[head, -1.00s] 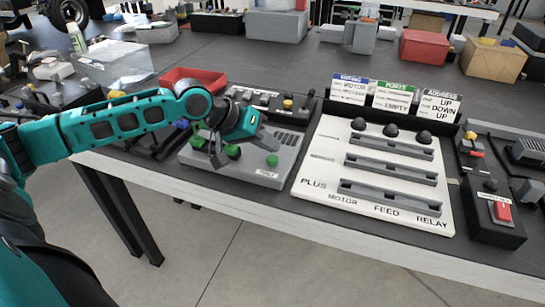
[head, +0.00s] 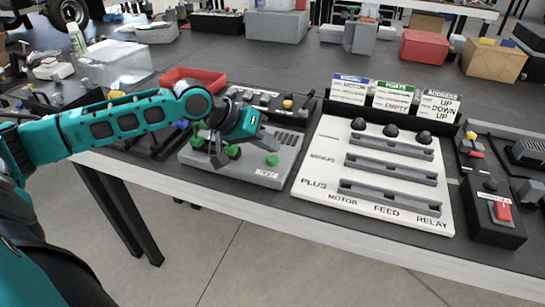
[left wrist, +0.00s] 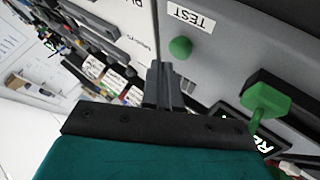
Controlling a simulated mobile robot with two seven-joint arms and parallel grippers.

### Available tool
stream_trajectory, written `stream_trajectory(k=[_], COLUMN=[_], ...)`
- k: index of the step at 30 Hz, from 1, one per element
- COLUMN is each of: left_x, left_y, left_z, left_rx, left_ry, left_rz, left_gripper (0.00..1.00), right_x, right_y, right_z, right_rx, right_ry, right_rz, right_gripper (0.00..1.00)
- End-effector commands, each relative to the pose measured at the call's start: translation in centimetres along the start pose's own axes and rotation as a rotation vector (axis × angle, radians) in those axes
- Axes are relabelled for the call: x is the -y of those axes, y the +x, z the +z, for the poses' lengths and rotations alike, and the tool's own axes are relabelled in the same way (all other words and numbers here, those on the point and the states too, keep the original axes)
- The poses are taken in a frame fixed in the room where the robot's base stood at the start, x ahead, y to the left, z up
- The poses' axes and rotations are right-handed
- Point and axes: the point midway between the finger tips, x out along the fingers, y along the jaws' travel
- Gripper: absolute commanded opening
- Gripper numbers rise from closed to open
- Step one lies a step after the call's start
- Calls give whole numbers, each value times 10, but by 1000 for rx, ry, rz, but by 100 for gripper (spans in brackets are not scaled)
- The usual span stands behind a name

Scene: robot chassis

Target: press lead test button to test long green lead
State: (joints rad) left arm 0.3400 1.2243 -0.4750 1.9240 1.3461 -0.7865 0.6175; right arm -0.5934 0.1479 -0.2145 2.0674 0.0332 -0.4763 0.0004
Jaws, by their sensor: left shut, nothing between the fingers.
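The grey test box (head: 225,170) sits near the front edge of the bench. Its round green button (head: 272,160) is at the front right, beside a label; in the left wrist view the green button (left wrist: 180,47) is by the label TEST (left wrist: 190,18). Green lead parts (head: 232,152) show at the box's left side, partly behind my gripper; a green plug (left wrist: 266,100) shows in the left wrist view. My left gripper (head: 266,141) is over the box, shut and empty, its fingertips (left wrist: 160,66) close to the button. Contact cannot be told. My right gripper is out of view.
A white board (head: 320,170) with slots and black knobs stands right of the box, with label cards (head: 395,97) behind it. A red tray (head: 195,78) is behind the box. A black switch unit (head: 490,230) is at the far right.

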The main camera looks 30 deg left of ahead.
Motion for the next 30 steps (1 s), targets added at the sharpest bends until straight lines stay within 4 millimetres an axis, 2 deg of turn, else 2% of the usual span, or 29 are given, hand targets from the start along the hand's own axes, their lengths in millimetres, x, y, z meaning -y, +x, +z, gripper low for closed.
stream_trajectory(k=[30], left_x=[4], left_y=[6], left_z=[4], left_rx=[0], left_ry=[0], left_rz=[0], left_gripper=[0], right_x=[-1], right_y=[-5], right_z=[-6], right_rx=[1], right_ry=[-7], right_rz=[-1], right_gripper=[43])
